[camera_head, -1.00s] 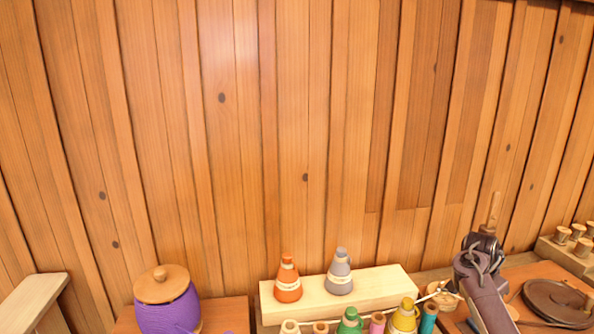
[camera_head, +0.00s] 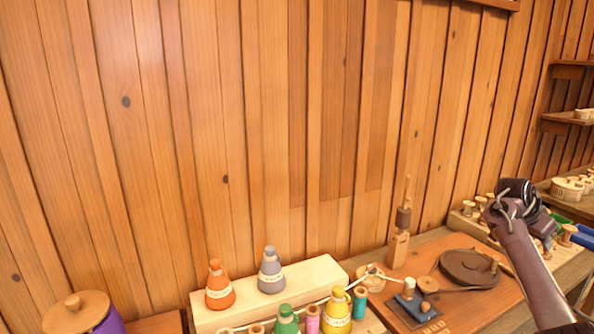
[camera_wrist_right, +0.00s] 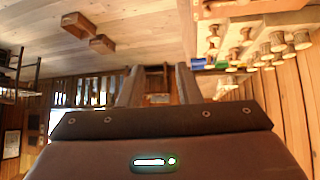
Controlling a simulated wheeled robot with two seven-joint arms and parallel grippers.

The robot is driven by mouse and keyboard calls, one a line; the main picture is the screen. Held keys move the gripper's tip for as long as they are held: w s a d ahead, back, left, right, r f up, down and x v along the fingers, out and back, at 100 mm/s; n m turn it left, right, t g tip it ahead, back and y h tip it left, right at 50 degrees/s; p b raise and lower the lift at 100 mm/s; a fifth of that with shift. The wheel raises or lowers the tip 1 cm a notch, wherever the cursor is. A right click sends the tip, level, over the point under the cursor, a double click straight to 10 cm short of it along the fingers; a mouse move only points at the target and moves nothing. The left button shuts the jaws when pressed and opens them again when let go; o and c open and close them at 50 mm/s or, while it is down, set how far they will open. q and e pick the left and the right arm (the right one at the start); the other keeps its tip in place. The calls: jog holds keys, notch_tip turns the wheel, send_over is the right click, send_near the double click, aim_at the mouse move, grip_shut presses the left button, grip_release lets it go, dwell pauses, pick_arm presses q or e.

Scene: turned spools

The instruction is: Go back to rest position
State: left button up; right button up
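My right gripper (camera_head: 520,197) is raised at the right of the head view, above the right part of the workbench. In the right wrist view (camera_wrist_right: 158,82) its two fingers stand apart, with only distant background between them, so it is open and empty. It touches nothing that I can see. My left gripper and left arm are not in the head view.
An orange cone spool (camera_head: 220,287) and a grey one (camera_head: 271,271) stand on a pale wooden block (camera_head: 320,276). Green (camera_head: 286,320) and yellow (camera_head: 337,312) spools stand in front. A round wooden disc (camera_head: 469,268) lies on the bench. Shelves (camera_head: 570,117) are at right.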

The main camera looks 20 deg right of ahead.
jog(key=s+d+f+n+t+h, duration=0.1)
jog(key=s+d+f+n+h, duration=0.15)
jog(key=f+n, duration=0.4)
jog(key=s+d+f+n+h, duration=0.15)
jog(key=s+f+n, duration=0.25)
jog(key=f, duration=0.6)
jog(key=s+d+f+n+t+h, duration=0.1)
jog(key=s+d+f+n, duration=0.3)
jog(key=f, duration=0.4)
jog(key=s+a+f+n+t+y, duration=0.1)
jog(key=s+a+f+n+y, duration=0.1)
jog(key=s+f+n, duration=0.45)
jog(key=s+a+f+n+t+y, duration=0.15)
jog(key=s+f+n, duration=0.25)
jog(key=s+f, duration=0.6)
jog(key=s+a+f+m+g+y, duration=0.1)
jog(key=s+a+f+y, duration=0.25)
jog(key=a+f, duration=0.95)
jog(key=s+a+f+m+g+y, duration=0.15)
jog(key=s+a+f, duration=0.45)
jog(key=a, duration=1.1)
jog(key=a+f+y, duration=0.2)
jog(key=a+f, duration=0.2)
jog(key=a, duration=1.1)
jog(key=a+f+m+y, duration=0.1)
jog(key=a+f+y, duration=0.2)
jog(key=a, duration=1.2)
jog(key=shift+w+a+f, duration=0.3)
jog(key=shift+a+f, duration=0.05)
jog(key=shift+f, duration=0.4)
